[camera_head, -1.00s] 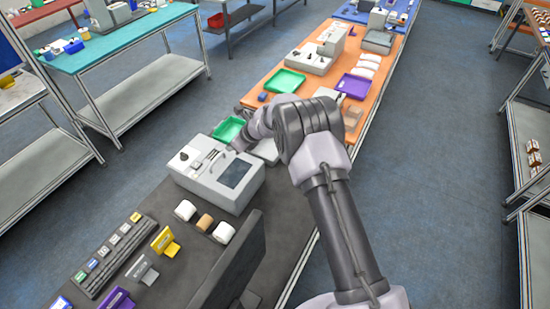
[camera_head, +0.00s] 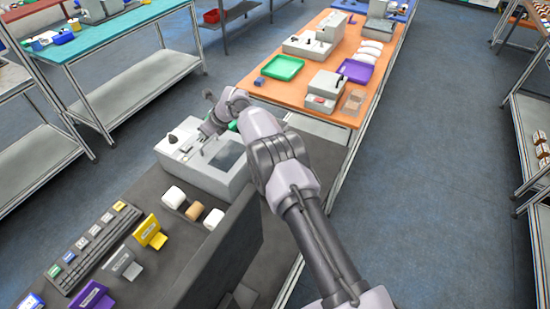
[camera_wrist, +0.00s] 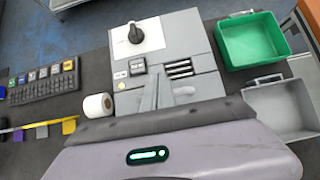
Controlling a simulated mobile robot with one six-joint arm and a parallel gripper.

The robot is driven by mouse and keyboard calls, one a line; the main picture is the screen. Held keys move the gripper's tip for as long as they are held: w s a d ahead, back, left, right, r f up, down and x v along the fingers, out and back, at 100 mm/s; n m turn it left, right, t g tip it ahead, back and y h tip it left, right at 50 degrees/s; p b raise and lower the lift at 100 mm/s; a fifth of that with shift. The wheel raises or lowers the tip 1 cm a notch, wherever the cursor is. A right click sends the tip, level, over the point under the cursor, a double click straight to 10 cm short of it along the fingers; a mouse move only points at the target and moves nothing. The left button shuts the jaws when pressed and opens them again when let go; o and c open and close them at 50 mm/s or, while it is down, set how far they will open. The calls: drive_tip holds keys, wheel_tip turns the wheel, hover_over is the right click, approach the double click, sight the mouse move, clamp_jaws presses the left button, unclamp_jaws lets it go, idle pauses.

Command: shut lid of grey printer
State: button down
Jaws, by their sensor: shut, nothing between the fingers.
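The grey printer (camera_head: 190,172) stands on the dark table, with a black knob, small buttons and slots on its left part and a dark window (camera_head: 228,155) on its right part. It also fills the upper middle of the wrist view (camera_wrist: 195,35). My gripper (camera_head: 205,134) is over the printer's far side, shut and empty. In the wrist view my gripper's fingers (camera_wrist: 163,80) point at the printer's top beside the slots. I cannot tell whether they touch it. My wrist hides the window side in the wrist view, and how far the lid stands open is unclear.
White and tan rolls (camera_head: 195,211) lie in front of the printer. A keyboard (camera_head: 95,248), coloured card holders (camera_head: 150,232) and a dark monitor (camera_head: 225,255) stand nearer. In the wrist view a green bin (camera_wrist: 252,40) and a grey bin (camera_wrist: 285,108) are to the right.

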drive_tip(key=shift+w+a+f+b, duration=0.1)
drive_tip(key=shift+a+f+b, duration=0.1)
drive_tip(key=shift+f+b, duration=0.25)
drive_tip(key=shift+r, duration=0.1)
drive_tip(key=s+d+r+n+h+b, duration=0.1)
drive_tip(key=s+d+r+n+b, duration=0.5)
drive_tip(key=s+d+r, duration=1.1)
drive_tip(key=s+d+r+n+h+b, duration=0.1)
drive_tip(key=s+d+n+b, duration=0.15)
drive_tip(key=s, duration=0.35)
drive_tip(key=s+d+n+b, duration=0.2)
drive_tip(key=s+n+b, duration=0.1)
drive_tip(key=s, duration=0.3)
drive_tip(key=s+d+f+n+h+b, duration=0.1)
drive_tip(key=s+d+f+n+b, duration=0.1)
drive_tip(key=s, duration=0.4)
drive_tip(key=s+d+f+n+b, duration=0.2)
drive_tip(key=s+f+n, duration=0.2)
drive_tip(key=s, duration=0.3)
drive_tip(key=s+d+f+n+t+h+b, duration=0.1)
drive_tip(key=s+d+f+n+b, duration=0.1)
drive_tip(key=s, duration=0.4)
wheel_tip(320, 180, down, 3)
drive_tip(key=shift+s+d+r+n+h, duration=0.1)
drive_tip(key=shift+s+d+n+h, duration=0.25)
drive_tip(key=shift+d+n, duration=0.15)
